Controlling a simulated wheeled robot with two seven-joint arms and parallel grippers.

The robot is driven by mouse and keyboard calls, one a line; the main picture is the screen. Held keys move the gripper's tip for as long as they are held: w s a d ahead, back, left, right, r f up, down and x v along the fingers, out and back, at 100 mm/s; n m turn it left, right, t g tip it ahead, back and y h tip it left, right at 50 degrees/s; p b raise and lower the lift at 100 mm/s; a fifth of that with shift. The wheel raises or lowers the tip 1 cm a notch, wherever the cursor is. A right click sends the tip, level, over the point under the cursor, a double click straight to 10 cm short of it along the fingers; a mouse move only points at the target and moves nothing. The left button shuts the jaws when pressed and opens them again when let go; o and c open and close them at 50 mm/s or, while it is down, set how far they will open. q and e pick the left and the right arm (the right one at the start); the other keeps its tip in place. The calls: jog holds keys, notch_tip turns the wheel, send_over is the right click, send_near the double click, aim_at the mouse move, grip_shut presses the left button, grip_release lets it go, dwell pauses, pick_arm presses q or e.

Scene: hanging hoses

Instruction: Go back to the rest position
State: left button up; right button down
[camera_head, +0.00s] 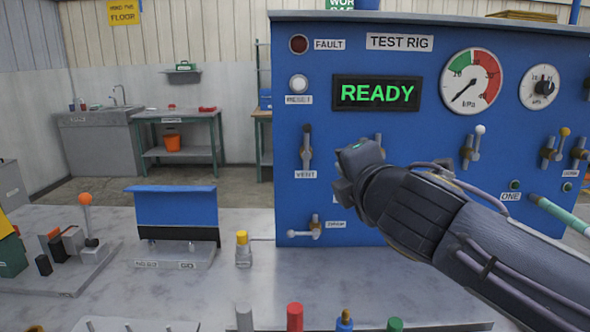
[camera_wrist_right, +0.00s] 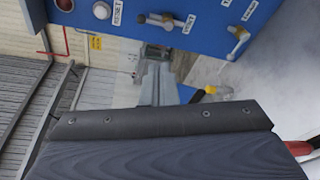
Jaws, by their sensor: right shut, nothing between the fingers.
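My right arm comes in from the right in the head view, and its gripper (camera_head: 352,165) is in front of the blue test rig (camera_head: 430,135). The gripper is shut and empty, close to the VENT lever (camera_head: 306,147) and just right of it. Whether it touches the panel cannot be told. The arm covers part of the lower middle of the panel. My left gripper is not in view.
The READY display (camera_head: 377,93) and gauges are above my right arm. A green-tipped hose (camera_head: 560,215) is at the right. A yellow-capped fitting (camera_head: 243,248), a blue stand (camera_head: 175,207) and an orange-knobbed lever (camera_head: 87,215) stand on the bench (camera_head: 200,285). Several coloured pegs line the front.

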jog(key=s+d+f+m+g+h, duration=0.1)
jog(key=s+d+f+m+g, duration=0.1)
jog(key=s+d+f+m, duration=0.4)
jog(key=s+d+f+m+g+h, duration=0.1)
jog(key=s+d+f+m+g, duration=0.1)
jog(key=d+f+m, duration=0.35)
jog(key=s+d+f+m+g+h, duration=0.1)
jog(key=s+d+f+m+g, duration=0.15)
jog(key=f, duration=0.55)
jog(key=s+a+f+m+g+y, duration=0.2)
jog(key=s+f+m+g+y, duration=0.2)
jog(key=s+f+m, duration=1.1)
notch_tip(320, 180, up, 14)
jog(key=n+p, duration=0.3)
jog(key=p, duration=0.9)
jog(key=shift+s, duration=0.4)
jog(key=shift+d, duration=0.1)
